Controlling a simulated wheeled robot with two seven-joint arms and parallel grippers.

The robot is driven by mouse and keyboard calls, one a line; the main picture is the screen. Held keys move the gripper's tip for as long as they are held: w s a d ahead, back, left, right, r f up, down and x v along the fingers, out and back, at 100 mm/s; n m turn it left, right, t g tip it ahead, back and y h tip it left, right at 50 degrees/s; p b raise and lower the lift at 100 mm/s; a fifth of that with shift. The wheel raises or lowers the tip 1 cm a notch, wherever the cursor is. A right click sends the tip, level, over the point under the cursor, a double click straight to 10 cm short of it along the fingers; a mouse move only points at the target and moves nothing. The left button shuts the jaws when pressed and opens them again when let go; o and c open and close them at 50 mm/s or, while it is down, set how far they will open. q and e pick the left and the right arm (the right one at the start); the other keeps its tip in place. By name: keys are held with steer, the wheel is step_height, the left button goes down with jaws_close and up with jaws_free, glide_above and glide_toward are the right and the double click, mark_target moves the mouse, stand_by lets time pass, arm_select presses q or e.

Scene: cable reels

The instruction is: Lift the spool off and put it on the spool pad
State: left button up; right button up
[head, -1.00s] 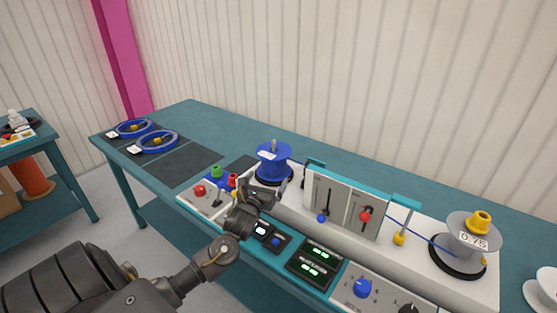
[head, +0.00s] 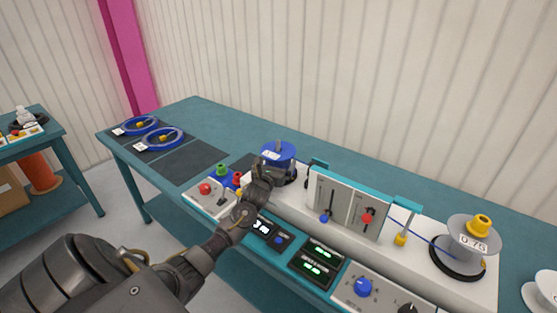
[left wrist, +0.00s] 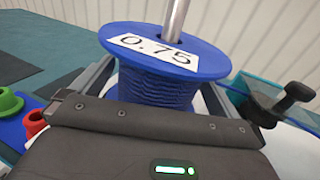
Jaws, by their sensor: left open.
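The blue spool (head: 281,153) with a 0.75 label sits upright on a metal spindle at the left end of the white machine. In the left wrist view the spool (left wrist: 160,85) fills the middle, and the spindle (left wrist: 175,18) rises through its top flange. My left gripper (head: 270,166) is open at the spool's near side, with one finger on each side of the spool below the top flange. I cannot tell whether the fingers touch it. Bare dark pads (head: 192,162) lie on the table to the left; which one is the spool pad is not marked. My right gripper is not in view.
Blue cable coils (head: 164,138) lie on a dark mat at the table's far left. A control box (head: 208,198) with a red button and green and red posts stand left of the gripper. An upright panel (head: 345,203) and a grey reel (head: 472,240) are to the right.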

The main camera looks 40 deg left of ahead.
arm_select(q)
steer(key=shift+c, duration=0.6)
steer(key=c, duration=1.2)
steer(key=shift+r, duration=0.1)
steer(key=shift+c, duration=0.3)
steer(key=shift+r, duration=0.1)
steer(key=shift+a+r, duration=0.1)
steer(key=shift+r, duration=0.35)
step_height(320, 180, up, 17)
steer(key=b, duration=0.2)
steer(key=shift+b, duration=0.4)
